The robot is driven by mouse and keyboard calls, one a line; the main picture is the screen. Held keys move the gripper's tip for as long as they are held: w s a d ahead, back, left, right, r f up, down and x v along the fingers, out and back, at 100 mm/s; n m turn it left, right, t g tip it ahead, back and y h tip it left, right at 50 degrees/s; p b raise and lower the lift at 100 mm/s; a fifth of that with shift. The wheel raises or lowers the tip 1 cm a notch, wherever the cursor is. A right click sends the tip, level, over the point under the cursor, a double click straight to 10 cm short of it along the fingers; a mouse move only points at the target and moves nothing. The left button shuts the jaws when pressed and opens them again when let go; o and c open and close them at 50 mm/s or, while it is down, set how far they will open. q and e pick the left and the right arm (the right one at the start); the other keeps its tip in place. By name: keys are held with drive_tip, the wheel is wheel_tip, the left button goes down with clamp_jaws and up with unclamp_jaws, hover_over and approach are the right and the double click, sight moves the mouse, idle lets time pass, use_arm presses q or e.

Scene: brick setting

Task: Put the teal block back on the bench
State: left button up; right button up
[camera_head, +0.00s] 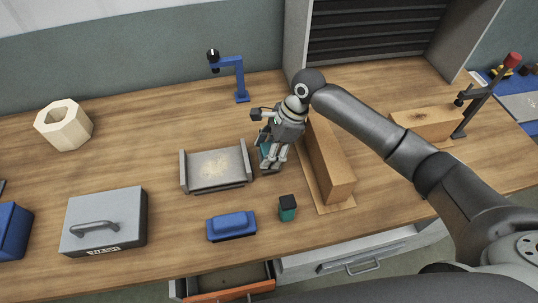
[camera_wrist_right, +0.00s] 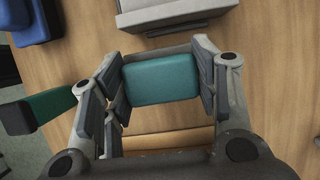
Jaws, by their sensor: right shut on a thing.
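The teal block (camera_wrist_right: 162,80) is between the two fingers of my right gripper (camera_wrist_right: 160,97), which is shut on it. In the head view my right gripper (camera_head: 272,160) points down over the bench (camera_head: 130,170), between a grey channel-shaped bracket (camera_head: 215,168) and a long wooden block (camera_head: 328,165). The teal block (camera_head: 264,148) is mostly hidden by the gripper there. I cannot tell whether it touches the bench top. My left gripper is not in view.
A small dark-topped green block (camera_head: 288,209) stands in front of my gripper, with a blue block (camera_head: 231,226) to its left. An open drawer (camera_head: 225,280) juts below the front edge.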

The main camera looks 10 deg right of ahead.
drive_tip(key=shift+w+f, duration=0.3)
drive_tip(key=shift+d+f+p, duration=0.1)
drive_tip(key=shift+f+p, duration=0.35)
drive_tip(key=shift+f, duration=1.05)
drive_tip(key=shift+s, duration=0.1)
drive_tip(key=o, duration=1.1)
drive_tip(key=shift+f, duration=0.1)
drive_tip(key=b+v, duration=0.1)
drive_tip(key=v, duration=1.1)
